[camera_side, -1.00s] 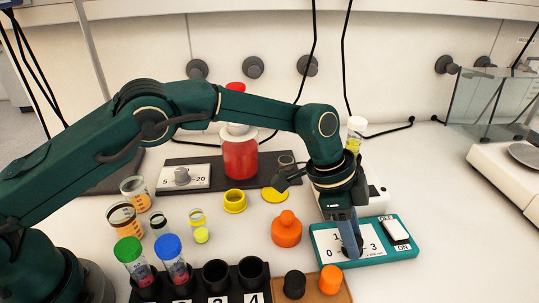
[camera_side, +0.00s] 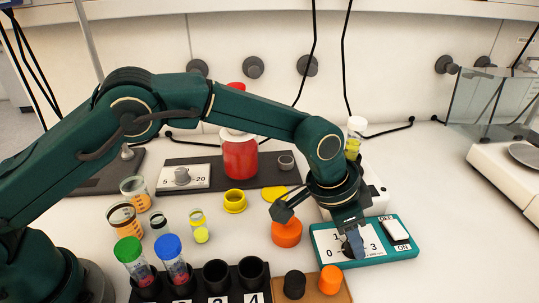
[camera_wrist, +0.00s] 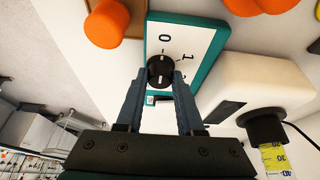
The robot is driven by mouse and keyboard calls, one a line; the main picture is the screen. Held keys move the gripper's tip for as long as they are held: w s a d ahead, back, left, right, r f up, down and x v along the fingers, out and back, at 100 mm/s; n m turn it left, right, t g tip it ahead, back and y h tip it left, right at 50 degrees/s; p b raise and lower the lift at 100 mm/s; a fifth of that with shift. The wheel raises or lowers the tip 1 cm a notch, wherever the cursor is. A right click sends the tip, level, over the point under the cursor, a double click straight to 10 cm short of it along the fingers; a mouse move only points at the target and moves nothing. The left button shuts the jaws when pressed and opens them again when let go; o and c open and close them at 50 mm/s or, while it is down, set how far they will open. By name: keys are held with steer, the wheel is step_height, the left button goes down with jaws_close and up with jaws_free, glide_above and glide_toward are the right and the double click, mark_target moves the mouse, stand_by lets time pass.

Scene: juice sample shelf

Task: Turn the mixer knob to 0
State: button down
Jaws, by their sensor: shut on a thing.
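The mixer's teal control box (camera_side: 395,252) sits on the bench at right in the side view, with a white dial face marked 0, 1 and 3. My gripper (camera_side: 354,238) points down onto the dial, its fingers closed around the black knob (camera_wrist: 160,71). In the wrist view the fingers (camera_wrist: 160,85) grip the knob from both sides. A pale mark shows on the knob, but I cannot tell exactly which number it points to. The 0 and 1 show beside the knob in the wrist view. The fingers hide most of the knob in the side view.
A white on/off switch (camera_side: 395,230) is right of the dial. A tube with yellow liquid (camera_side: 354,140) stands behind my wrist.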

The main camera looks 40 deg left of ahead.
steer(key=c, duration=0.5)
jaws_free()
steer(key=shift+c, duration=0.2)
steer(key=shift+r, duration=0.1)
steer(key=shift+v, duration=2.5)
